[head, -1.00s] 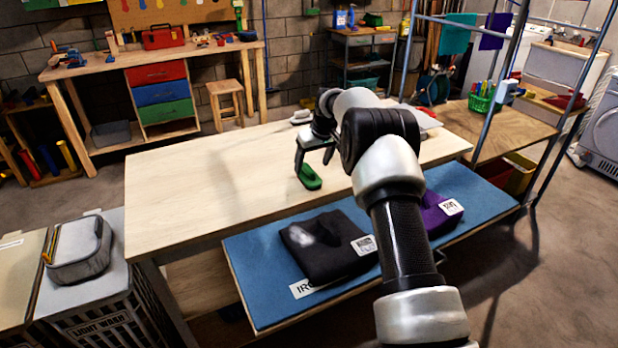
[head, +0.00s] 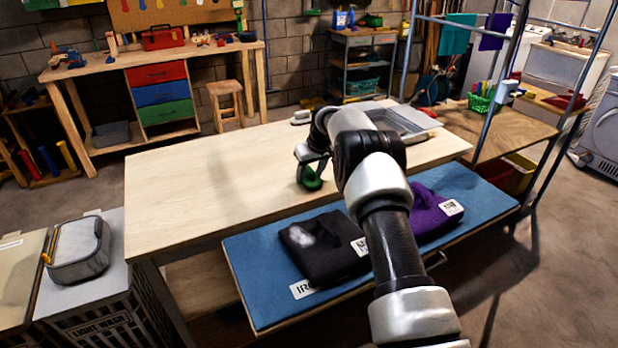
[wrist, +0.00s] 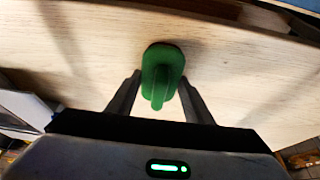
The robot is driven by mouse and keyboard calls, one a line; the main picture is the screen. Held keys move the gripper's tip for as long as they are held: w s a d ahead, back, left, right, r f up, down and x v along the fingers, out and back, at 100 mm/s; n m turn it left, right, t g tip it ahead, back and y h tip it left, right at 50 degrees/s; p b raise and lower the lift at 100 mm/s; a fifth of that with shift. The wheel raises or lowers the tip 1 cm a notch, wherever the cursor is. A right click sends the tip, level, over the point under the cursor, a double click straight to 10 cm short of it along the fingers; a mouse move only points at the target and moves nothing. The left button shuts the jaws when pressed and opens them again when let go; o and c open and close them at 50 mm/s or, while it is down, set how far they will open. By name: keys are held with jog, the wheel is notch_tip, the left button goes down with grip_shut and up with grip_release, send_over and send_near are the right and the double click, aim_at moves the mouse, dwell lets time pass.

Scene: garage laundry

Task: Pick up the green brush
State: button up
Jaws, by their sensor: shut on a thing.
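The green brush (head: 312,181) is at the table's front half in the head view, partly hidden by my gripper. In the wrist view the brush (wrist: 162,72) shows its green oval body and raised handle, pointing toward my gripper. My gripper (head: 309,170) is over the brush, its fingers on either side of the handle and shut on it. In the wrist view the fingers of my gripper (wrist: 160,95) flank the brush. I cannot tell whether the brush touches the tabletop or is slightly above it.
The pale wooden table (head: 200,190) is clear to the left of the brush. A grey tray (head: 400,122) lies at its back right. Below the front edge, a blue padded shelf (head: 265,260) holds a black folded garment (head: 320,255) and a purple one (head: 425,215).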

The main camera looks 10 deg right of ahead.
aim_at(310, 168)
jog(key=shift+r, duration=0.1)
notch_tip(310, 168, up, 10)
jog(key=shift+f+p, duration=0.1)
jog(key=shift+p, duration=0.3)
